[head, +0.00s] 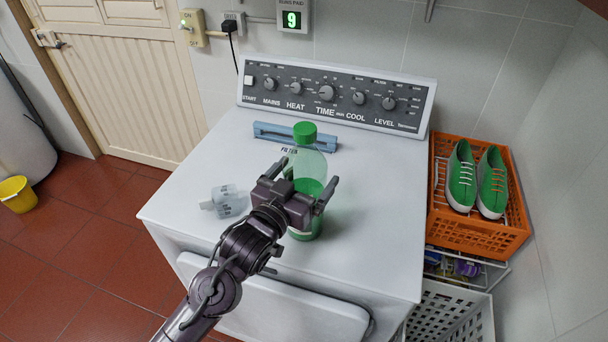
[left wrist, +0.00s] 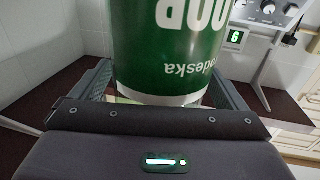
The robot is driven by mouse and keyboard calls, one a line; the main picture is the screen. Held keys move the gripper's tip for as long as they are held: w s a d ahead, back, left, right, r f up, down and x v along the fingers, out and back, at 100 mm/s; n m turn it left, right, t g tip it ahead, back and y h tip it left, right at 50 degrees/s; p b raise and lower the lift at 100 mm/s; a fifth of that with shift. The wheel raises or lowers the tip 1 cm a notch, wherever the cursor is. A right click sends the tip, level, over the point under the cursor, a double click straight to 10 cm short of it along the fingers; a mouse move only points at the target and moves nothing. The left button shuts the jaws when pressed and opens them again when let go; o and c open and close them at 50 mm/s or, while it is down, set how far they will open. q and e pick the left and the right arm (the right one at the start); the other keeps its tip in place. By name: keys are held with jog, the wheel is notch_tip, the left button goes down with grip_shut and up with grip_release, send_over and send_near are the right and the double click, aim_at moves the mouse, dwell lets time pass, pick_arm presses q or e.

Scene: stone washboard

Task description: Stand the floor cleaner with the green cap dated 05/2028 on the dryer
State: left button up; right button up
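The floor cleaner (head: 308,215) is a green bottle with a green cap (head: 304,132). It is upright over the front middle of the dryer top (head: 375,200); I cannot tell if its base touches the surface. My left gripper (head: 309,172) has a finger on each side of the bottle, close against it. The left wrist view shows the bottle's green label (left wrist: 165,45) upside down between the fingers of my left gripper (left wrist: 161,75). No date is readable. My right gripper is not in view.
A small pale bottle (head: 228,201) lies on the dryer left of the floor cleaner. A blue filter part (head: 268,131) lies behind it, before the control panel (head: 330,97). An orange crate (head: 480,235) with green shoes stands right. The dryer's right side is clear.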

pick_arm(q)
jog(key=shift+o, duration=0.2)
jog(key=b+v, duration=0.3)
jog(key=v, duration=0.9)
jog(key=shift+r, duration=0.2)
